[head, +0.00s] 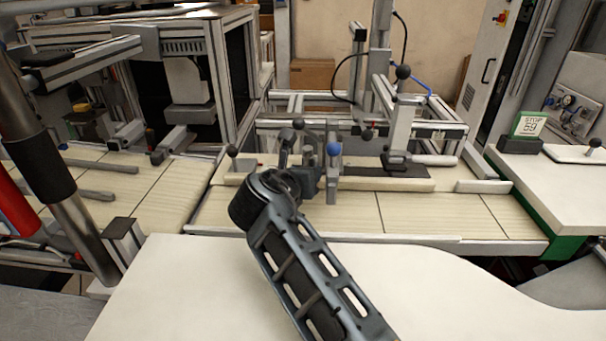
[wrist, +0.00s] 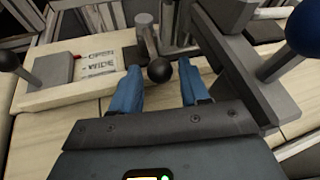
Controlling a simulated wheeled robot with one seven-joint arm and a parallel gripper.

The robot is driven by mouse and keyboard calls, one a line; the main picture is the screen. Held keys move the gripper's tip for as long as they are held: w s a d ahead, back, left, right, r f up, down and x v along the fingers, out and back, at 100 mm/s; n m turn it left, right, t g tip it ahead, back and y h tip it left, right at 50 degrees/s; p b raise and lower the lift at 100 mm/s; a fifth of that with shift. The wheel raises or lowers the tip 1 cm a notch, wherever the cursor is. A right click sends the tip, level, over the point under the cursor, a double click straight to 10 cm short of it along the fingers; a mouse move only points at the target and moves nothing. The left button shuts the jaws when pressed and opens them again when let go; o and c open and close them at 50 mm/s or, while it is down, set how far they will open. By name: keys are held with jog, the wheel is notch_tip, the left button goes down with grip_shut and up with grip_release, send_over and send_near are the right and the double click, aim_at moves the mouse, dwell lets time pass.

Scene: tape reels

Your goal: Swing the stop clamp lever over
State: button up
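A lever with a black ball knob (wrist: 160,70) and a short metal shaft stands in the wrist view, on the bench fixture. I take it for the stop clamp lever, though no readable label confirms this. My gripper (wrist: 158,88) is open, its two blue fingers apart. The knob shows between and just beyond the fingertips, nearer the left one; I see no clear contact. In the head view my dark arm reaches up to the fixture, and its wrist hides the fingers. A blue ball knob (head: 333,149) stands right of the wrist; it also shows in the wrist view (wrist: 305,28).
Another black-knobbed lever (head: 232,150) stands to the left on a pale board, beside a printed label (wrist: 98,64). A grey bar (wrist: 236,62) runs close to my right finger. The front white table (head: 190,285) is clear.

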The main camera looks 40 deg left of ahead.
grip_shut()
